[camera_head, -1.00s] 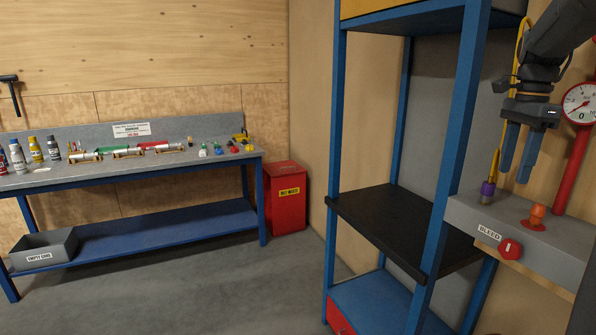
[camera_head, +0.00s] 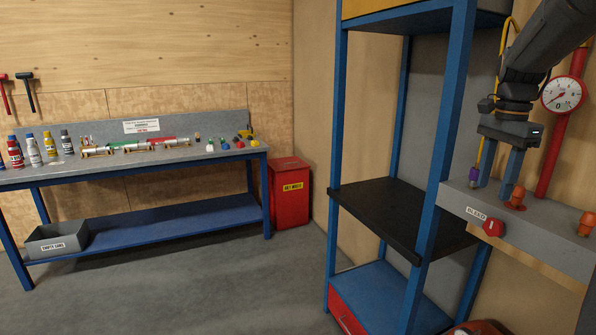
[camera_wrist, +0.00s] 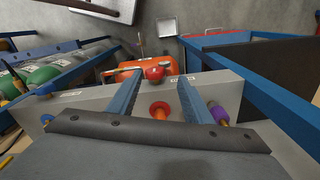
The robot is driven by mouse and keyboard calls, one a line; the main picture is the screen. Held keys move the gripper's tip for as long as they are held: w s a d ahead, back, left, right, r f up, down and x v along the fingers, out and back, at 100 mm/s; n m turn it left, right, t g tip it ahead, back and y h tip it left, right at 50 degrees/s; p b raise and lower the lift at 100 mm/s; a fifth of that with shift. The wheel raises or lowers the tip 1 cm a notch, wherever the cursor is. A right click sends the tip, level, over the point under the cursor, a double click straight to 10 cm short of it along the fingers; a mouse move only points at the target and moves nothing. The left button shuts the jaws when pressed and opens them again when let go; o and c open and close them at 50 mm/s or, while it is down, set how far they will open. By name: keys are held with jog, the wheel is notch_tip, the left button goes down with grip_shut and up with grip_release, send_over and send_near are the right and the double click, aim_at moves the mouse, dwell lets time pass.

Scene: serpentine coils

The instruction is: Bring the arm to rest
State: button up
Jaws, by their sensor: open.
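My gripper (camera_head: 496,188) hangs from my arm at the right of the head view, fingers pointing down and spread apart. Nothing shows between them as held. It is over or beside a grey block (camera_head: 540,240) bearing an orange fitting (camera_head: 516,199) close to the fingertips; whether they touch cannot be told. In the wrist view, the gripper (camera_wrist: 160,82) has the orange fitting (camera_wrist: 159,110) in the gap between its fingers. A purple-collared fitting (camera_wrist: 219,115) is just right of the right finger.
A red knob (camera_head: 493,228) labelled BLEED is on the block's front. A gauge (camera_head: 563,95) on a red pipe stands behind the gripper. A blue-framed rack (camera_head: 449,130) is close on the left. A workbench (camera_head: 100,178) and red waste bin (camera_head: 291,193) stand farther left; open floor lies between.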

jog(key=s+a+f+n+b, duration=0.2)
jog(key=a+f+n, duration=0.3)
jog(key=a+f, duration=0.45)
jog(key=s+a+f+n+t+b, duration=0.1)
jog(key=s+a+f+n+b, duration=0.3)
jog(key=s+a+f+n, duration=0.7)
jog(key=s+a+f, duration=0.3)
jog(key=a+f, duration=0.3)
jog(key=shift+s+a+f+n, duration=0.3)
jog(key=shift+s+n, duration=0.05)
jog(key=shift+n, duration=0.05)
jog(key=shift+c, duration=0.3)
